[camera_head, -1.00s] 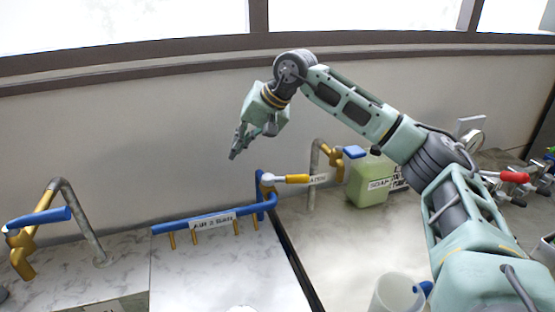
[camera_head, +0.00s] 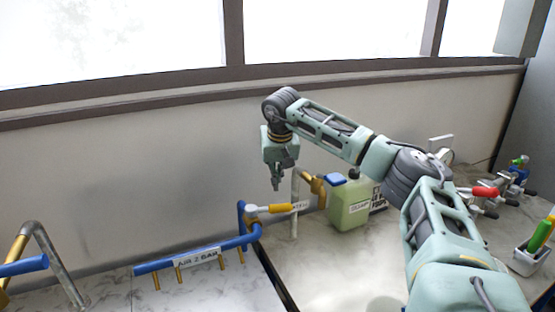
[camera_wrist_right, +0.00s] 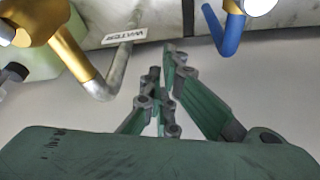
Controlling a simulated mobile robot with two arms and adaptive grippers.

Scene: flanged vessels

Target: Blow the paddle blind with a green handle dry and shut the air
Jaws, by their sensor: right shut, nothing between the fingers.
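The blue air bar (camera_head: 205,257), labelled "AIR 2 BAR", has several brass nozzles pointing down. Its blue riser (camera_head: 242,217) carries a valve with a yellow-ended lever (camera_head: 276,208) that points right, across the riser. My right gripper (camera_head: 276,186) hangs fingers down above this lever, apart from it, shut and empty. In the right wrist view its fingers (camera_wrist_right: 168,72) are together, with the blue pipe (camera_wrist_right: 229,32) ahead to the right. No paddle blind can be made out for certain; a green-handled item (camera_head: 541,235) stands in a holder at far right. My left gripper is out of view.
The water label (camera_wrist_right: 124,36) shows in the wrist view. Red-handled fittings (camera_head: 485,192) lie further right.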

